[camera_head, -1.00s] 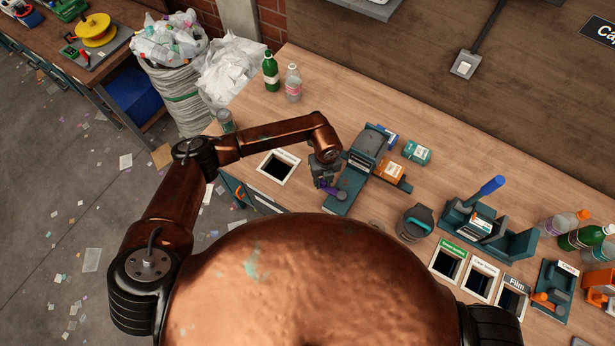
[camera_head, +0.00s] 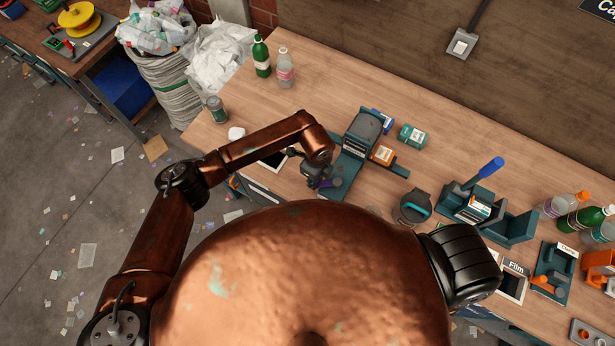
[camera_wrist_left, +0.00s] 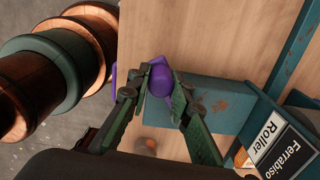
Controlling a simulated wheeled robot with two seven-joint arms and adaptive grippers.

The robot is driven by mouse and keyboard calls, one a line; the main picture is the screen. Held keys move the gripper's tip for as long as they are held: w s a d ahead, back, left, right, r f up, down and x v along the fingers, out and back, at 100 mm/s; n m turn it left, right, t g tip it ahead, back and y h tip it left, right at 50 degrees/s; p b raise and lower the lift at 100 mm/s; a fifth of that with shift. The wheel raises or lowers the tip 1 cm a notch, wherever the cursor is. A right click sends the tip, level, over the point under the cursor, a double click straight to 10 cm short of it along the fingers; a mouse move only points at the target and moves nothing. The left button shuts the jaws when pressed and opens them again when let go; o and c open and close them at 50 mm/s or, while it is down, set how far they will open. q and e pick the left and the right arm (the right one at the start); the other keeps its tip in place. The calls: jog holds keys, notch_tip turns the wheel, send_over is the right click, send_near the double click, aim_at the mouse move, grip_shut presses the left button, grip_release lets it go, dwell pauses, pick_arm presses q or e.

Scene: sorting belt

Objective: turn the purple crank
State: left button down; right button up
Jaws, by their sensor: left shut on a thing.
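The purple crank (camera_head: 325,184) is at the near left side of a teal roller machine (camera_head: 359,143) on the bench. My left gripper (camera_head: 319,178) is at the crank, and my arm hides part of it in the head view. In the left wrist view, the purple handle (camera_wrist_left: 160,76) sits between the fingertips of my left gripper (camera_wrist_left: 158,88), which is shut on it. The machine's teal base (camera_wrist_left: 215,105) and its label "Ferrabiso Roller" (camera_wrist_left: 280,152) show just beyond the fingers. My right gripper is out of view.
A dark lidded container (camera_head: 412,207) is farther right. A bin opening (camera_head: 273,161) lies left, partly under my arm. Bottles (camera_head: 262,57) stand at the back left.

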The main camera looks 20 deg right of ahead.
pick_arm(q)
jog(key=shift+s+f, duration=0.1)
jog(key=shift+s, duration=0.4)
jog(key=c, duration=1.7)
grip_release()
jog(key=shift+c, duration=0.2)
jog(key=shift+a, duration=0.1)
jog(key=shift+w, duration=0.2)
jog(key=shift+r, duration=0.2)
notch_tip(320, 180, up, 12)
jog(key=shift+s, duration=0.15)
jog(key=shift+f, duration=0.15)
